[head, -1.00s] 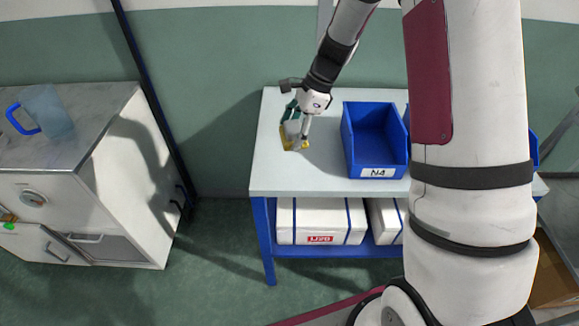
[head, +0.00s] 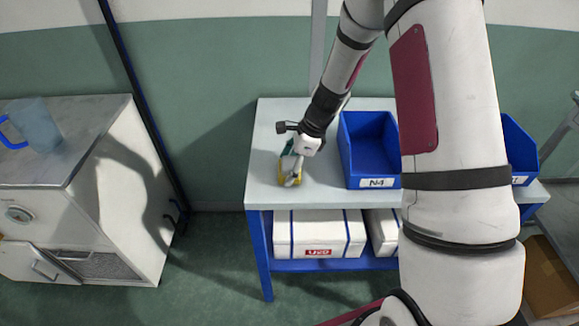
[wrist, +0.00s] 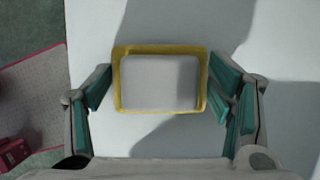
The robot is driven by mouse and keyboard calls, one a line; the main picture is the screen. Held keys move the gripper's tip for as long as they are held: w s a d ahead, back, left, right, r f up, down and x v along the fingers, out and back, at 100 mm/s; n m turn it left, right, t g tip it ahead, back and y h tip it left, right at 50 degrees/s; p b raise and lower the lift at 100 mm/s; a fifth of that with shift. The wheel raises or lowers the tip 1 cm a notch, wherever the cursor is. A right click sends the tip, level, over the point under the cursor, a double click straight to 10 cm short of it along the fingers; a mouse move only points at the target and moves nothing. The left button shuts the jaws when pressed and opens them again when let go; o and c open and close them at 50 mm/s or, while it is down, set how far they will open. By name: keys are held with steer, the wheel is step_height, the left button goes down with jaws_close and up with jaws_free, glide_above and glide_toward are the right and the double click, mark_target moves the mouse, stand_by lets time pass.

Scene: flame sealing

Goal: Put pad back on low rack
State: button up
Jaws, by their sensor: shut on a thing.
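The pad (wrist: 160,84) is a flat, pale grey block with a yellow rim. In the wrist view it sits between the fingers of my gripper (wrist: 163,88), which is shut on its left and right sides. In the head view the pad (head: 284,177) shows as a small yellow-edged piece at my gripper (head: 291,168), over the left front part of the tabletop. I cannot tell how far it is above the top. No rack is clearly recognisable; the table has a blue lower shelf (head: 335,265).
A blue bin marked N4 (head: 373,145) stands right of my gripper on the table (head: 262,190). White boxes (head: 318,235) fill much of the lower shelf. A cabinet (head: 125,190) with a blue-handled jug (head: 36,125) is at left. Floor between is clear.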

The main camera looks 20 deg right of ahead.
steer(key=shift+f, duration=0.15)
steer(key=o, duration=1.3)
